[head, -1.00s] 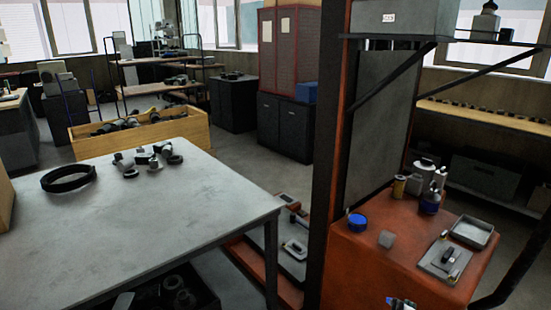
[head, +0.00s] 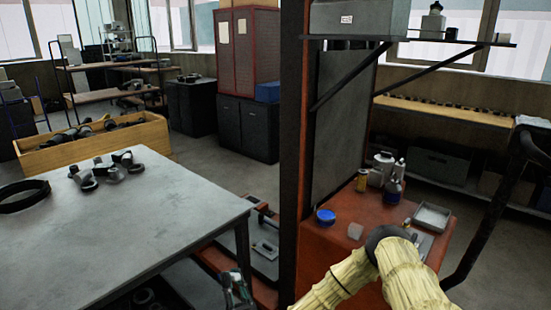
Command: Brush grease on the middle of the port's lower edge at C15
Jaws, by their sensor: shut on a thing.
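My gripper (head: 235,290) is at the bottom edge, in front of the grey table's right leg. It is small, dark and partly cut off. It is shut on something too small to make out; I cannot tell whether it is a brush. My arm in its pale yellow sleeve crosses the bottom right. A blue tin (head: 325,217) stands on the orange-red bench (head: 318,250); I cannot see whether it holds grease. A grey box (head: 378,19) with a white label (head: 346,19) is up on the shelf; the label is too small to read surely. I cannot make out a port.
The dark red post (head: 293,150) and shelf brace stand behind my arm.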

